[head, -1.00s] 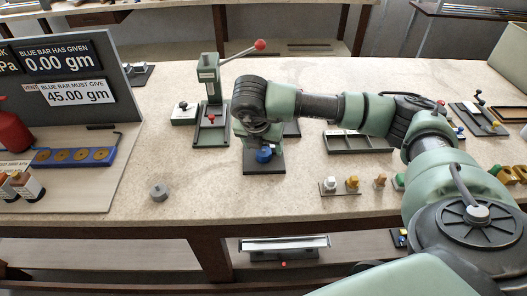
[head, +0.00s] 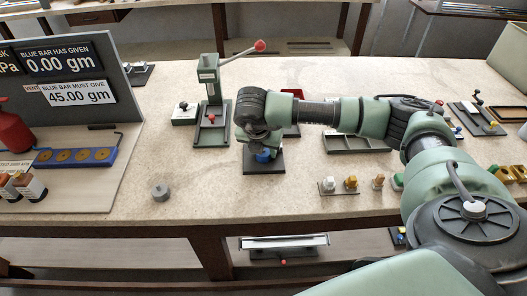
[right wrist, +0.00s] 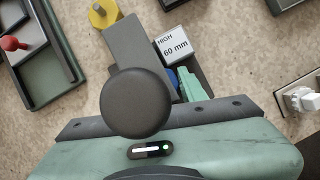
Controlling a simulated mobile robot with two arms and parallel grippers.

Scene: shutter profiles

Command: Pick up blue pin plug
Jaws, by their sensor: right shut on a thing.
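The blue pin plug (head: 264,156) is at the dark stand (head: 264,168) near the middle of the bench. My right gripper (head: 264,148) is directly over it, pointing down, and is shut on it. The gripper hides the plug's top in the head view. In the right wrist view, a bit of blue plug (right wrist: 173,78) shows beside a green gripper finger (right wrist: 190,86). The rest is hidden behind a dark round part. Whether the plug still rests on the stand cannot be told. My left gripper is not in view.
A green lever press (head: 211,110) with a red knob stands just left. A grey weight (head: 159,191) sits at the front left. Several small plugs (head: 350,184) stand to the right. A label reading "HIGH 60 mm" (right wrist: 175,46) shows in the wrist view.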

